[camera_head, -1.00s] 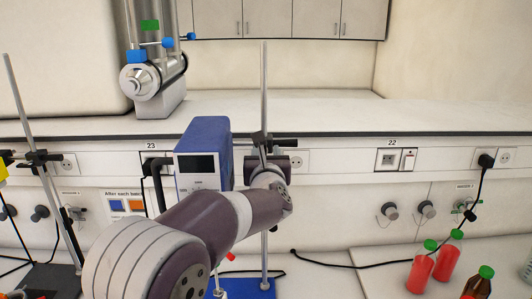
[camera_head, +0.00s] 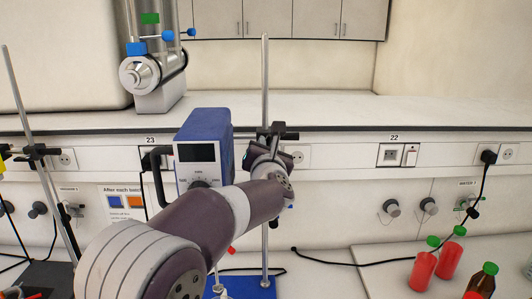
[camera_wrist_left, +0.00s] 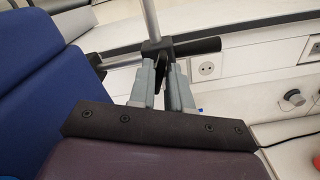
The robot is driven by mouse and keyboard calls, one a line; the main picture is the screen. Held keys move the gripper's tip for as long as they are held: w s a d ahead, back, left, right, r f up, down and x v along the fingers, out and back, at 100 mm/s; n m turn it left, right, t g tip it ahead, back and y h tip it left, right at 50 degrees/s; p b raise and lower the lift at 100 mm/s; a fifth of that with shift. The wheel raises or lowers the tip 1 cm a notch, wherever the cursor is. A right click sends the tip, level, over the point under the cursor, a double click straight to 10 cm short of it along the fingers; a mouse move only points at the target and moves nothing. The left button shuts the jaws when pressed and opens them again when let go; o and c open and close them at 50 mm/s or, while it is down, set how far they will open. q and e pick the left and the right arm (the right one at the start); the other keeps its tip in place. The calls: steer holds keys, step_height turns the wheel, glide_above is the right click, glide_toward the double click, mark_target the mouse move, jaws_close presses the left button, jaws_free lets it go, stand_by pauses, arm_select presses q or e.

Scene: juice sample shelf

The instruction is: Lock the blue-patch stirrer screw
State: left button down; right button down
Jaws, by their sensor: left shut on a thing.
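The blue stirrer (camera_head: 204,125) with a dark display hangs beside a thin metal stand rod (camera_head: 265,85). A blue base plate (camera_head: 262,288) lies at the rod's foot. A dark clamp (camera_head: 277,131) joins the stirrer to the rod, and in the left wrist view the clamp (camera_wrist_left: 195,47) meets the rod just beyond my fingers. My left gripper (camera_head: 268,146) is at the clamp. Its grey fingers (camera_wrist_left: 166,84) are shut on a dark part there, which looks like the clamp screw but is mostly hidden. My right gripper is out of view.
Another stand (camera_head: 35,150) with a clamp is at the left. Red bottles with green caps (camera_head: 422,268) and a brown bottle (camera_head: 481,282) stand at the lower right. A black cable (camera_head: 340,263) crosses the bench. Wall sockets and valves line the panel behind.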

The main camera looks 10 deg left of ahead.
arm_select(q)
steer(key=shift+d+f+m, duration=0.1)
steer(key=shift+f+m, duration=0.05)
steer(key=shift+m, duration=3.15)
steer(key=shift+d+f+m, duration=0.1)
steer(key=shift+m, duration=3.2)
steer(key=shift+f, duration=0.1)
steer(key=c, duration=1.1)
jaws_free()
steer(key=shift+d, duration=0.1)
steer(key=shift+s, duration=0.1)
